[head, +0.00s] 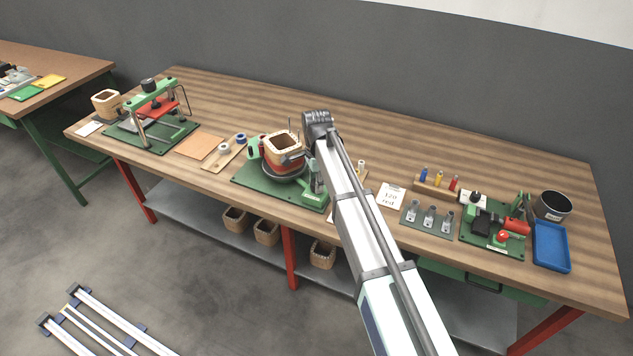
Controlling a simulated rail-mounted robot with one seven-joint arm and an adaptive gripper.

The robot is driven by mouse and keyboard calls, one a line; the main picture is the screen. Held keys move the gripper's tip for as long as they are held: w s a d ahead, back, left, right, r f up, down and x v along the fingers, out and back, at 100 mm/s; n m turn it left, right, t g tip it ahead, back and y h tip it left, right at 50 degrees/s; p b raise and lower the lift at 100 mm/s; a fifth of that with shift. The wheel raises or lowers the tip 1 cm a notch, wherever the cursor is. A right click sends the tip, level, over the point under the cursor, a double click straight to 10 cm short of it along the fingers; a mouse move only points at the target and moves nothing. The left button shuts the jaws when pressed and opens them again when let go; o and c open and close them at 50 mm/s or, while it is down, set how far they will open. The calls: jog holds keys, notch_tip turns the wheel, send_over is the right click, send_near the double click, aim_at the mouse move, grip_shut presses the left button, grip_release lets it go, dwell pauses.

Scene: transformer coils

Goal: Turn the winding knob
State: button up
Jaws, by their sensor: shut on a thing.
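The winding machine has a green base plate (250,181) in the middle of the workbench. A square wooden coil former (284,141) with a red-brown winding (277,161) stands upright on its dark round turntable (285,174). My arm reaches in from the lower right, and its wrist bends over beside the former. My gripper (294,158) is low at the right side of the former, shut on the winding knob. The knob is mostly hidden by the gripper and cannot be made out clearly.
A green press (157,105) stands at the left, with spools (224,148) between it and the winder. At the right are a rack of coloured parts (436,184), a green test fixture (480,239), a blue tray (551,246) and a dark pot (553,205). The back of the bench is clear.

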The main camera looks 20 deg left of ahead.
dwell(0.6)
jog(key=o, duration=1.1)
jog(key=shift+r, duration=0.1)
notch_tip(320, 180, up, 12)
jog(key=shift+f, duration=0.1)
